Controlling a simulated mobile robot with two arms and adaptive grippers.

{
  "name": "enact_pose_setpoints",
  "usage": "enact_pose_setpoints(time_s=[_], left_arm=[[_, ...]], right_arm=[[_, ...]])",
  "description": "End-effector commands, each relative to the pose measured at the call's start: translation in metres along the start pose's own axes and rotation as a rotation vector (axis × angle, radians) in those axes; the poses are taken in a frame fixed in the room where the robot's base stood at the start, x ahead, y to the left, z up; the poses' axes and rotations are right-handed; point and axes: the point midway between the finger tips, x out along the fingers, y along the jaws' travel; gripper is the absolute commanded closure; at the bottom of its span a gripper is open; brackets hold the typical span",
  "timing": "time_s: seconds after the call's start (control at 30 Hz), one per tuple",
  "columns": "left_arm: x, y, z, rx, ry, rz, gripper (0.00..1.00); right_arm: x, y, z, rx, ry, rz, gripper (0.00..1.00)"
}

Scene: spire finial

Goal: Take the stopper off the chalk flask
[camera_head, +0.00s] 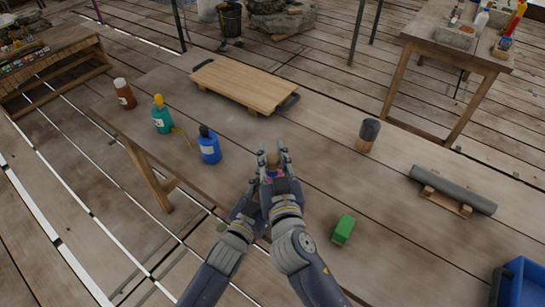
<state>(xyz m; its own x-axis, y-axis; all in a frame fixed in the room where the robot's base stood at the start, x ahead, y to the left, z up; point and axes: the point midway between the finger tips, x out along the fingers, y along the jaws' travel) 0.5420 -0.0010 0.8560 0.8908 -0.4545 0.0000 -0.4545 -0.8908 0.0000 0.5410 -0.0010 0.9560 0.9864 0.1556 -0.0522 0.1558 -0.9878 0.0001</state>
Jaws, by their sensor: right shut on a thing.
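The chalk flask is mostly hidden between my two hands; a small red and blue patch (271,173) shows there and may be part of it. A brown, cork-like piece (273,158), which looks like the stopper, sits just above that patch. My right gripper (274,155) is shut with its fingers on either side of the brown piece. My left gripper (252,190) is beside and below the right one, largely covered by it; its fingertips are not clear. I cannot tell whether the stopper is seated in the flask or apart from it.
A blue bottle (209,147), a teal bottle (162,117) and a brown bottle (124,94) stand left on the table. A wooden board (245,85) lies behind. A dark-topped cylinder (368,134), a grey roll (453,189) and a green block (343,230) are to the right.

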Motion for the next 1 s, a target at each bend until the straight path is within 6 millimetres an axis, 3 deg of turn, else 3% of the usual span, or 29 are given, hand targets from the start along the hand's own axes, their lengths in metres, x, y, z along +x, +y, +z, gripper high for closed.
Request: enact_pose_setpoints(time_s=[0.27,0.57,0.6,0.67,1.0], left_arm=[[0.0,0.0,0.001,0.0,-0.002,0.0,0.97],[0.0,0.0,0.001,0.0,-0.002,0.0,0.97],[0.0,0.0,0.001,0.0,-0.002,0.0,0.45],[0.0,0.0,0.001,0.0,-0.002,0.0,0.31],[-0.001,0.0,0.0,0.0,-0.001,0.0,0.3]], right_arm=[[-0.002,0.0,-0.034,0.001,0.005,0.0,1.0],[-0.002,0.0,-0.038,-0.001,0.002,-0.001,1.0],[-0.002,0.0,-0.038,-0.001,0.002,-0.001,1.0],[-0.002,0.0,-0.038,-0.001,0.002,-0.001,1.0],[-0.002,0.0,-0.038,0.0,0.002,-0.001,1.0]])
